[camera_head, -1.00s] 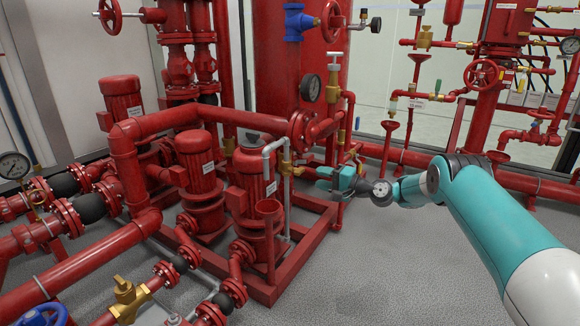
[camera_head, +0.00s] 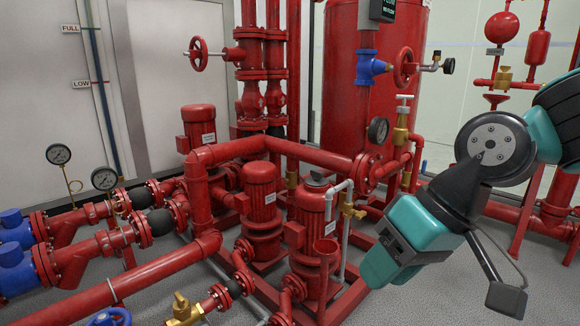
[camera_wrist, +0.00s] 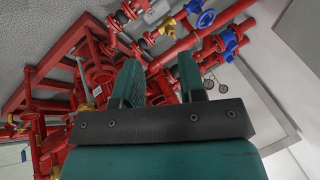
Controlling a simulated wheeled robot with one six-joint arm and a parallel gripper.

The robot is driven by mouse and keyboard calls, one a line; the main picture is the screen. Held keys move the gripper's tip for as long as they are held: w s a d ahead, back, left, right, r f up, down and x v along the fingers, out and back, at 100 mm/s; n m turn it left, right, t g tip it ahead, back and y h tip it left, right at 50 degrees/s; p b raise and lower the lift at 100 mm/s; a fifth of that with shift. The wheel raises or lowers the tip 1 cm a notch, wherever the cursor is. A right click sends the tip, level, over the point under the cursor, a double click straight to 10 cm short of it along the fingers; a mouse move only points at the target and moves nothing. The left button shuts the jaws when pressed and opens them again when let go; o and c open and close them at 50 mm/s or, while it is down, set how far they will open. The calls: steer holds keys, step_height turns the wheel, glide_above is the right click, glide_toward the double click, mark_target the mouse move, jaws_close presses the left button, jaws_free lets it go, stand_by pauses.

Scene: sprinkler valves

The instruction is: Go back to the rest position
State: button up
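My teal and black gripper (camera_head: 385,262) is at the right of the head view, in front of the red pump skid and pointing down to the left. In the wrist view its two teal fingers (camera_wrist: 158,75) stand apart with a clear gap between them. Nothing is held between them. The gripper appears clear of the pipes, with no contact visible. My arm is folded close to the camera at the right edge.
Red pumps (camera_head: 261,190) and pipes fill the middle. A brass valve (camera_head: 400,130) and a pressure gauge (camera_head: 378,129) are close to the gripper. A large red tank (camera_head: 345,80) stands behind. Blue valves (camera_head: 14,228) are at the left. Grey floor shows in front.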

steer(key=s+d+n+g+h, duration=0.1)
steer(key=s+d+n+h, duration=0.15)
steer(key=s, duration=0.75)
step_height(320, 180, up, 37)
steer(key=p, duration=3.8)
steer(key=shift+w+d+m+y, duration=0.2)
steer(key=shift+m+y, duration=0.15)
steer(key=shift+m, duration=0.1)
